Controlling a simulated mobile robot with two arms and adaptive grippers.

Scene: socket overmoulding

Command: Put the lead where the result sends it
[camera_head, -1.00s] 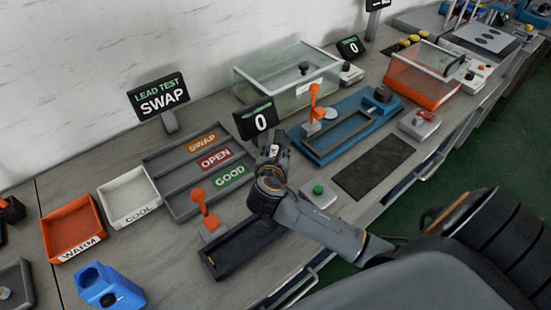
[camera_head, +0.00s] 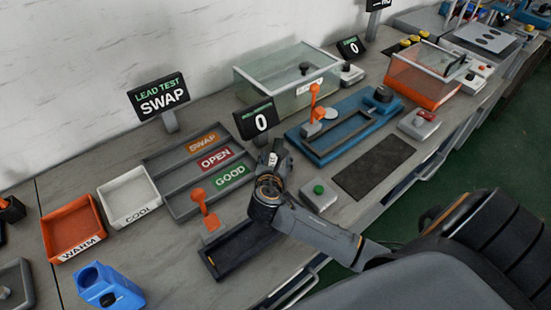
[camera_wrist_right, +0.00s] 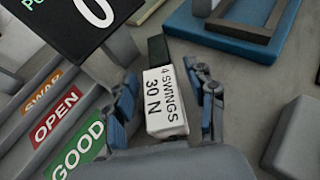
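The lead test sign (camera_head: 160,98) reads SWAP. The grey sorting rack (camera_head: 168,172) has lanes labelled SWAP (camera_head: 202,143), OPEN (camera_head: 215,159) and GOOD (camera_head: 230,175); they look empty in the head view. My right gripper (camera_head: 271,160) is just right of the rack, in front of a display reading 0 (camera_head: 260,121). In the right wrist view, its fingers (camera_wrist_right: 167,110) are apart, with a white block (camera_wrist_right: 165,103) marked "4 SWINGS 30 N" between them and gaps on both sides. A dark piece extends beyond the block. I cannot make out a lead. My left gripper is out of view.
Left of the rack are a white COOL tray (camera_head: 127,194) and an orange WARM tray (camera_head: 72,227). A black tray with an orange lever (camera_head: 198,197) lies in front of it. A blue fixture (camera_head: 305,142), green-button box (camera_head: 319,193) and dark mat (camera_head: 372,168) are right.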

